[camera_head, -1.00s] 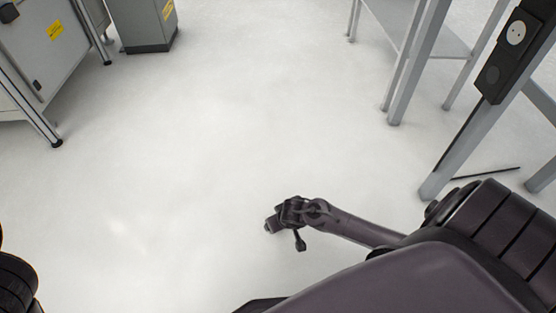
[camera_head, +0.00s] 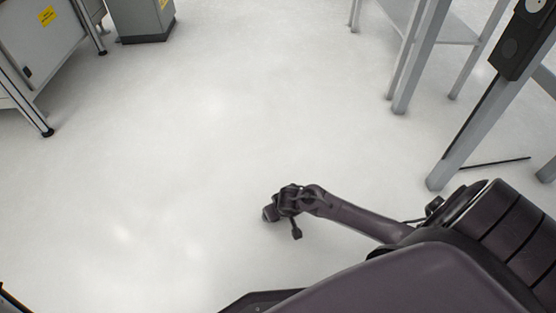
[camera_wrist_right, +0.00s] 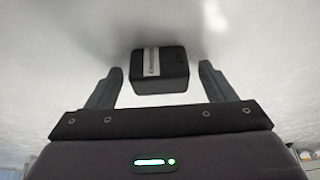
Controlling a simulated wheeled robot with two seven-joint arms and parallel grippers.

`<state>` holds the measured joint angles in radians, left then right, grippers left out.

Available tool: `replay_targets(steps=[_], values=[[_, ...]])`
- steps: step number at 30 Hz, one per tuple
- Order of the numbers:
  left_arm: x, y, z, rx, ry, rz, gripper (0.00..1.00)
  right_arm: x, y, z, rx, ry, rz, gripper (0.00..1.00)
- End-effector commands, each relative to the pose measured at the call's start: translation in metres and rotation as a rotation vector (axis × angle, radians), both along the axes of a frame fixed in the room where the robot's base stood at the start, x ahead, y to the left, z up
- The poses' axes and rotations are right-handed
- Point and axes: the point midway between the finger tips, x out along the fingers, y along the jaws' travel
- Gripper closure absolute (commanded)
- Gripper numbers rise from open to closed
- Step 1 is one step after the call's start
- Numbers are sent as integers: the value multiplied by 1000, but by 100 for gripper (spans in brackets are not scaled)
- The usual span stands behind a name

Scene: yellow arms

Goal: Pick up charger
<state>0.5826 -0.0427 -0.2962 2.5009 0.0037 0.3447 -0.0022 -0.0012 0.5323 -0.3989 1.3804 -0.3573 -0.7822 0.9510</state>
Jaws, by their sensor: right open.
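A small black box (camera_wrist_right: 175,70) with a pale, printed strip down its left side, apparently the charger, shows in the right wrist view. It appears between the fingertips of my right gripper (camera_wrist_right: 161,70), with a visible gap to each finger. The gripper is open and empty. I cannot tell how far beyond the fingertips the box is. No charger shows on the floor in the head view.
A grey table leg (camera_head: 470,130) stands at right, with a black socket box (camera_head: 520,42) on it. A grey table (camera_head: 405,60) stands behind. Grey cabinets (camera_head: 40,50) are at upper left. The pale floor (camera_head: 190,140) between is clear.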

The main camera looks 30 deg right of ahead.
Motion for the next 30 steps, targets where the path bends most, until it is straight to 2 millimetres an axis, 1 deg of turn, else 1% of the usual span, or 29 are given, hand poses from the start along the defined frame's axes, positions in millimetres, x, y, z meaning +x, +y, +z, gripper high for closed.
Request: replay_targets(steps=[1, 2, 12, 13, 19, 23, 26, 30], values=[[0, 0, 0, 0, 0, 0, 24, 0, 0, 0, 0, 0, 0, 24], [0, 0, 0, 0, 0, 0, 24, 0, 0, 0, 0, 0, 0, 26], [0, 0, 0, 0, 0, -1, 24, 0, 0, 0, 0, 1, 0, 71], [0, 0, 0, 0, 0, -1, 24, 0, 0, 0, 0, 0, 0, 73], [0, 0, 1, 0, -1, -1, 24, 0, 0, 1, 0, 0, 0, 73], [0, 0, 4, 0, -2, -1, 24, 0, 0, 6, 0, 0, 0, 73], [-1, -1, 10, 1, -6, -4, 24, 0, 0, 15, 0, 0, -1, 73], [3, -4, 22, 8, 0, -11, 24, 0, 1, 38, 1, -1, 0, 73]])
